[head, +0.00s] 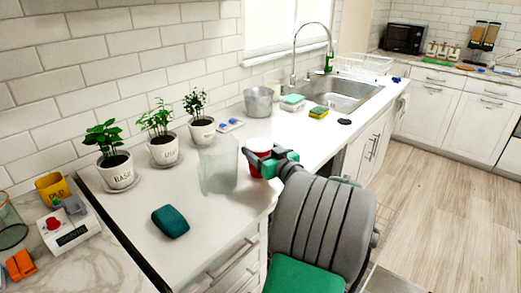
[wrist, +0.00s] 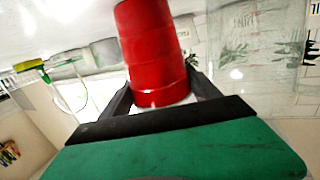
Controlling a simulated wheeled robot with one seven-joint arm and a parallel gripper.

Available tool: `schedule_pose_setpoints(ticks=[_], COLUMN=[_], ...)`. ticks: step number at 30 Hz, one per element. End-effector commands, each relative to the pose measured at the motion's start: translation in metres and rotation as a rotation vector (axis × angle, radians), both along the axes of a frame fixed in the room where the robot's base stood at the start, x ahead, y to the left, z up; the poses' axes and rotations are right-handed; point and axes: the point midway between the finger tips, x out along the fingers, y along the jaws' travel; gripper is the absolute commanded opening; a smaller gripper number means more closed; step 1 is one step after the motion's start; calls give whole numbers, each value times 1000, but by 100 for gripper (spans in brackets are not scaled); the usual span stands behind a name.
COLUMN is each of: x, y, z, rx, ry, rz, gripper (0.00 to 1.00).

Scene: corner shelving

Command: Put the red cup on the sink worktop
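The red cup (head: 256,162) is at the front part of the white sink worktop (head: 222,240), just right of a clear glass container. My gripper (head: 268,160) reaches in from the right, with its fingers at the cup. In the wrist view the red cup (wrist: 155,50) lies between the two dark fingers (wrist: 160,95), one on each side of it. Contact on both sides is hard to make out. Whether the cup's base touches the worktop is hidden in the head view by my gripper and arm.
The clear container (head: 218,165) stands close left of the cup. Potted herbs (head: 163,150) line the wall. A dark green item (head: 170,221) lies front left. A metal pot (head: 258,103), sponges (head: 318,112) and the sink (head: 345,92) are behind. The worktop's front left is mostly clear.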

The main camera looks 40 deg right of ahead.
Motion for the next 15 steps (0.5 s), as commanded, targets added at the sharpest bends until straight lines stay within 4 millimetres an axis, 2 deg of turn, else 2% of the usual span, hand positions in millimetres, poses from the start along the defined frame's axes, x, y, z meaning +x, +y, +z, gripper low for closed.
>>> schedule_pose_setpoints(ticks=[1, 8, 15], x=[0, 0, 0], y=[0, 0, 0], z=[0, 0, 1], rx=[0, 0, 0], ry=[0, 1, 1], rz=[0, 0, 0], gripper=[75, 93, 93])
